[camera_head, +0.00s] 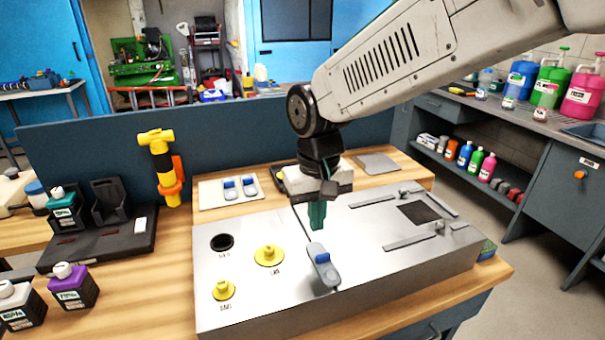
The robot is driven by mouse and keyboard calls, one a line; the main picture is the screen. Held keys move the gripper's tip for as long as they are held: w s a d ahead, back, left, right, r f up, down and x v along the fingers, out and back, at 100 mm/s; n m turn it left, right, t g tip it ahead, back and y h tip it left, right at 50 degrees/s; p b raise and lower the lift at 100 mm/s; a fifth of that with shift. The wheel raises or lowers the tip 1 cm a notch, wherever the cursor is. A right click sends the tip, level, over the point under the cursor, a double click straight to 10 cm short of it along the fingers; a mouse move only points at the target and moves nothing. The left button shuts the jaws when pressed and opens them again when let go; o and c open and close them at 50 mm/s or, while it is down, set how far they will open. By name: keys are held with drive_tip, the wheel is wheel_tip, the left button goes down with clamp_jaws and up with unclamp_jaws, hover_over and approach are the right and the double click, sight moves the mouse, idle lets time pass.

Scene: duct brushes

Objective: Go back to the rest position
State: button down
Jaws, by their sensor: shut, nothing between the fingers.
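My gripper (317,222) hangs from my arm with its teal fingers pointing down, shut and empty. It is above the middle of a grey metal box (365,255) on the wooden bench. A grey piece with a blue top (323,268) is on the box, just below and in front of the fingertips. I cannot tell the exact gap between them. Two yellow round knobbed pieces (268,256) (223,291) sit on the left of the box, near an open dark round hole (222,242).
A plate with blue-topped pieces (228,191) lies behind the box. A yellow hammer-like tool (160,165) stands at the left by a black holder (100,240). Bottles (72,285) stand at the front left. A blue-grey panel (100,150) runs behind the bench.

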sight(331, 260)
drive_tip(key=shift+n+g, duration=0.3)
drive_tip(key=shift+g, duration=0.1)
drive_tip(key=s, duration=0.1)
drive_tip(key=s+d, duration=0.2)
drive_tip(key=shift+s+d+f, duration=0.15)
drive_tip(key=shift+d+f, duration=0.1)
drive_tip(key=s+d+r+m+t, duration=0.1)
drive_tip(key=s+d+r+m, duration=0.1)
drive_tip(key=s+d, duration=0.6)
drive_tip(key=s+d+r+m+t, duration=0.1)
drive_tip(key=s+d+r+m, duration=0.1)
drive_tip(key=s+d, duration=0.6)
drive_tip(key=shift+d+r, duration=0.85)
drive_tip(key=shift+d, duration=0.4)
